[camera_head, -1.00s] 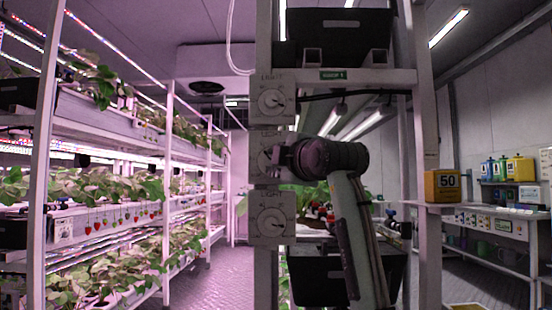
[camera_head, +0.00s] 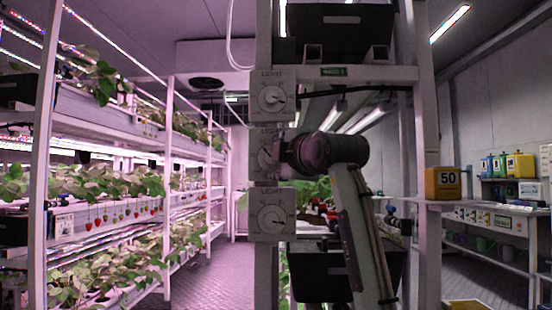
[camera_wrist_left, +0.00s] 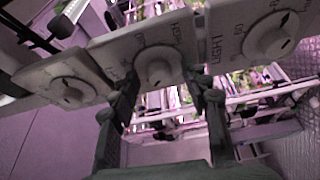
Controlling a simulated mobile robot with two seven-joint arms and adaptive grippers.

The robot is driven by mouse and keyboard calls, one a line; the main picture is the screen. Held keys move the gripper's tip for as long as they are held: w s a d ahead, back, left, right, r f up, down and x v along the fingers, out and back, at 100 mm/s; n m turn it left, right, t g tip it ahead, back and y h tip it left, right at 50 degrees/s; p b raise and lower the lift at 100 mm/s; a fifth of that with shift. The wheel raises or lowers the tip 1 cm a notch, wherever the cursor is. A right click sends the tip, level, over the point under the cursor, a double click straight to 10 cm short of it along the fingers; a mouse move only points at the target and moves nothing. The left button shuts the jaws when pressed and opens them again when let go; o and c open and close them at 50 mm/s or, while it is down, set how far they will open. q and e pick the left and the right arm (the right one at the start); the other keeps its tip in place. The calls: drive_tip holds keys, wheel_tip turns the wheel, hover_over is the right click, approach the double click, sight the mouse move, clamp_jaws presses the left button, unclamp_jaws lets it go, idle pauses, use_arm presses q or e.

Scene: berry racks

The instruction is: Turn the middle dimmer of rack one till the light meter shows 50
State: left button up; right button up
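The middle dimmer (camera_head: 264,158) is a pale box with a round knob on the rack post, between an upper dimmer (camera_head: 272,98) and a lower dimmer (camera_head: 271,215). My left gripper (camera_head: 285,157) is just right of the middle knob in the head view and hides part of it. The orange light meter (camera_head: 442,184) reads 50. My right gripper is in neither view.
A black crate (camera_head: 340,22) stands on the shelf above the arm, and another (camera_head: 322,272) is below it. White racks of strawberry plants (camera_head: 120,185) fill the left. A bench (camera_head: 495,222) with several coloured containers stands at the right. The left aisle floor (camera_head: 205,275) is clear.

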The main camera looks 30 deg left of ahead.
use_arm(q)
drive_tip(key=v, duration=1.2)
drive_tip(key=shift+f, duration=0.1)
